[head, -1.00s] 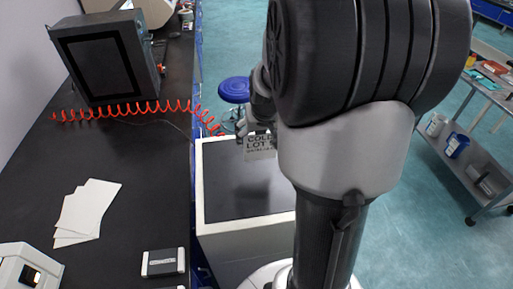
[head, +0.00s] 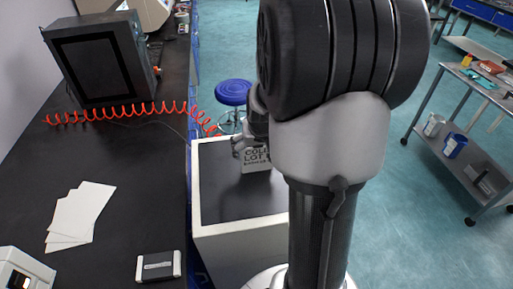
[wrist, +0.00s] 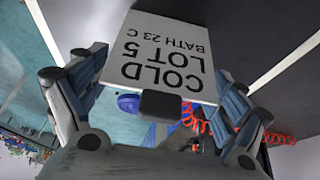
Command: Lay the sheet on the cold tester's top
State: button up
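The sheet (head: 256,159) is a white card with black lettering, "COLD LOT 5". In the wrist view the sheet (wrist: 175,50) appears upside down and also reads "BATH 23 C". My gripper (head: 252,138) is partly hidden by my arm in the head view. In the wrist view my gripper's fingers (wrist: 160,95) stand apart at the two sides of the sheet, which is between them. A dark block (wrist: 160,103) shows at its near edge. The sheet appears over the far part of a white-sided unit with a dark top (head: 225,195). No label shows which unit is the cold tester.
A dark bench (head: 120,180) on the left bears a grey box with a dark window (head: 95,62), a red coiled hose (head: 130,110), white sheets (head: 80,215) and a small device (head: 158,267). A blue stool (head: 233,92) stands behind. A trolley (head: 470,170) is at the right.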

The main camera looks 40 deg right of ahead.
jog(key=shift+o, duration=0.5)
jog(key=shift+r+p, duration=0.35)
jog(key=shift+r, duration=0.15)
jog(key=p+v, duration=0.3)
jog(key=v, duration=0.8)
jog(key=shift+s+r+p, duration=0.2)
jog(key=shift+s+p, duration=0.05)
jog(key=shift+p, duration=0.1)
